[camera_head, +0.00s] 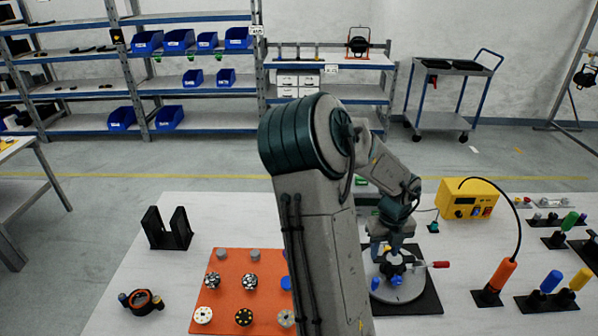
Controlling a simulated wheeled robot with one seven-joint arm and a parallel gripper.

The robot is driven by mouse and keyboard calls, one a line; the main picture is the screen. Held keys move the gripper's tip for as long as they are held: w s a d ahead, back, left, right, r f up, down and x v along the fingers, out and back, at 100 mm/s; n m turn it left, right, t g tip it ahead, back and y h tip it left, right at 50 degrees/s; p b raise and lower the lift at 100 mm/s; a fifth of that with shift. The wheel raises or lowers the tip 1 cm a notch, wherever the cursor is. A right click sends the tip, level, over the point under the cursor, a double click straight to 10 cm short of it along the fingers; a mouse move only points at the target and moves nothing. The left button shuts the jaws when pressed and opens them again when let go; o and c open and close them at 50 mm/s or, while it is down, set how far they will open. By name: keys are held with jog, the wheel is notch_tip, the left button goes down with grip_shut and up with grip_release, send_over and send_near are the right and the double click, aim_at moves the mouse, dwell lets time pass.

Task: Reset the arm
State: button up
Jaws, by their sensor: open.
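My arm rises through the middle of the view and bends down to the right. My gripper (391,250) points down over a round grey plate (402,291) on a black base (432,300). A black fitting with a red handle (440,264) sits at the plate, close under the gripper. The fingers are small and blend with the dark fitting, so contact cannot be made out. No object shows held in the jaws.
An orange mat (222,290) with several round parts lies to the left, partly hidden by my arm. A black stand (168,230) and a ring-shaped tool (142,302) are left of it. A yellow power unit (466,199) and a soldering-iron-like orange tool (495,279) stand right.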

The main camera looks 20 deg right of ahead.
jog(key=w+a+r+n+t+y, duration=0.1)
jog(key=a+r+n, duration=0.3)
jog(key=a+n, duration=0.5)
jog(key=w+a+r+n+t+y, duration=0.1)
jog(key=a+r+n, duration=0.3)
jog(key=a+n, duration=0.5)
jog(key=s+a+r+n+t+h, duration=0.1)
jog(key=s+a+r+n, duration=0.3)
jog(key=n, duration=0.6)
jog(key=s+a+r+n+h, duration=0.1)
jog(key=s+a+r+n, duration=0.3)
jog(key=a+n, duration=0.4)
jog(key=s+n, duration=0.1)
jog(key=n, duration=0.2)
jog(key=shift+r+t, duration=0.2)
jog(key=shift+t, duration=0.2)
jog(key=shift+s, duration=0.1)
